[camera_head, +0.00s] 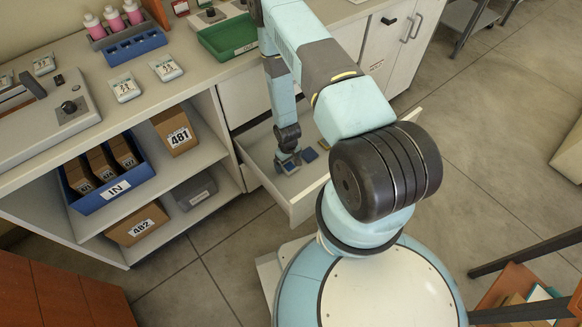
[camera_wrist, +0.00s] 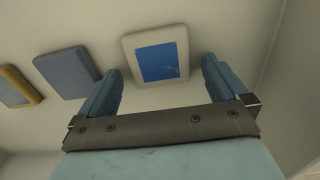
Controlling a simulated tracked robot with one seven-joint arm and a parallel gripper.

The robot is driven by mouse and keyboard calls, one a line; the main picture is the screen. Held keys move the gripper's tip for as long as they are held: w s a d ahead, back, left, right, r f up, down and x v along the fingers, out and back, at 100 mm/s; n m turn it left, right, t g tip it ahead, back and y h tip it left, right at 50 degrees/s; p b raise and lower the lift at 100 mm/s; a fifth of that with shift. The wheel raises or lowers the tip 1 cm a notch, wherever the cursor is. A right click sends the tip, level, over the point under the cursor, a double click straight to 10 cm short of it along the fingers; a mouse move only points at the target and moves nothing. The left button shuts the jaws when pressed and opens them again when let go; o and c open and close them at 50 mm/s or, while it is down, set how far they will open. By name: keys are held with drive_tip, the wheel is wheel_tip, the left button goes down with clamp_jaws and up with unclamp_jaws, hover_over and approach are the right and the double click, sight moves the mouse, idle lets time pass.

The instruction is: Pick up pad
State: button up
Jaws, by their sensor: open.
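Three pads lie in the open drawer (camera_head: 299,199). In the wrist view, a white-rimmed pad with a blue face (camera_wrist: 160,60) is centred between my fingertips, beyond them. A grey-blue pad (camera_wrist: 66,72) lies left of it, and a yellow-edged pad (camera_wrist: 17,86) lies farther left. In the head view, my gripper (camera_head: 288,159) points down into the drawer, with the grey-blue pad (camera_head: 309,155) just to its right. The white-rimmed pad is largely hidden by my gripper there. My gripper is open and empty; the gap to the white-rimmed pad is hard to judge.
The drawer walls surround my gripper, with the front panel (camera_head: 302,206) close by. The counter (camera_head: 190,75) above holds a green tray (camera_head: 229,38). Open shelves left of the drawer hold a blue IN bin (camera_head: 118,190) and boxes.

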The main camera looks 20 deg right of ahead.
drive_tip(key=shift+f, duration=0.2)
drive_tip(key=shift+c, duration=0.3)
drive_tip(key=c, duration=1.1)
